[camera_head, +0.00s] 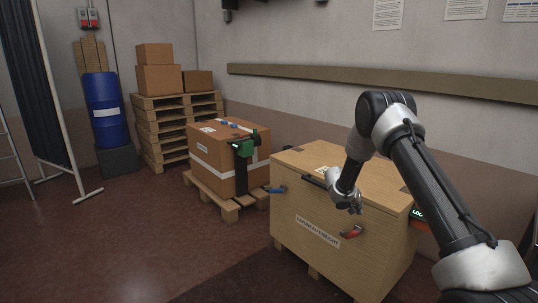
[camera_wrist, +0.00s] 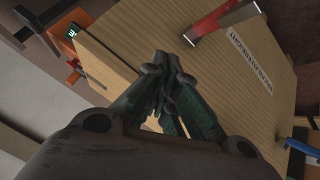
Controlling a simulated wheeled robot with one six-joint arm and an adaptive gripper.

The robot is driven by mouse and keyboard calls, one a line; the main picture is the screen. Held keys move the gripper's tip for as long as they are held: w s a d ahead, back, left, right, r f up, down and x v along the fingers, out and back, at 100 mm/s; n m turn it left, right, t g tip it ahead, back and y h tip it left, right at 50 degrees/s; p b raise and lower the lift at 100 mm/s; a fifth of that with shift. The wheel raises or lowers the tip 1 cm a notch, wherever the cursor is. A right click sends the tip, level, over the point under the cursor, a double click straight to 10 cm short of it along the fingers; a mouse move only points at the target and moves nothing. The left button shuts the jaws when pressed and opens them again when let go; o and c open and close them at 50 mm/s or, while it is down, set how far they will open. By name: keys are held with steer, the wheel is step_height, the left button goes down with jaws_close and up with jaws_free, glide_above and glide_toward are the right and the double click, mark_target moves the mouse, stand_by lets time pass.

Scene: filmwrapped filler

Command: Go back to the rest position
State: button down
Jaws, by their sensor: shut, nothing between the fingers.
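My gripper (camera_head: 354,207) hangs from my arm in front of the upper front face of a wooden crate. In the wrist view its fingers (camera_wrist: 172,65) are together with nothing between them. The crate (camera_head: 300,215) stands at centre right in the head view and fills much of the wrist view (camera_wrist: 135,35). A red lever (camera_head: 351,231) sits on its front face just below my gripper; it also shows in the wrist view (camera_wrist: 212,20), apart from the fingers. I cannot tell the exact gap between fingertips and crate.
A blue lever (camera_head: 275,190) sticks out at the crate's left corner. A green-lit device (camera_head: 418,213) is at its right end. A wrapped carton (camera_head: 220,150) on a pallet stands behind left, with stacked pallets (camera_head: 165,125) and a blue drum (camera_head: 106,115) beyond.

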steer(key=s+d+r+n+g, duration=0.2)
steer(key=s+r+g, duration=0.15)
steer(key=s, duration=0.45)
steer(key=s+d+r+n+g, duration=0.25)
steer(key=s+r, duration=0.25)
steer(key=s, duration=0.3)
steer(key=s+a+r+t+y, duration=0.2)
steer(key=s+a+r, duration=0.1)
steer(key=s+r, duration=0.6)
steer(key=s+a+r+n+t+y, duration=0.1)
steer(key=s+a+r+t+y, duration=0.1)
steer(key=s+r, duration=0.7)
steer(key=s+a+r+t+y, duration=0.1)
steer(key=s+a+r+y, duration=0.2)
steer(key=s+r, duration=0.6)
steer(key=s+a, duration=0.1)
steer(key=s, duration=0.7)
steer(key=shift+s+a+t, duration=0.3)
steer(key=shift+s+t, duration=0.1)
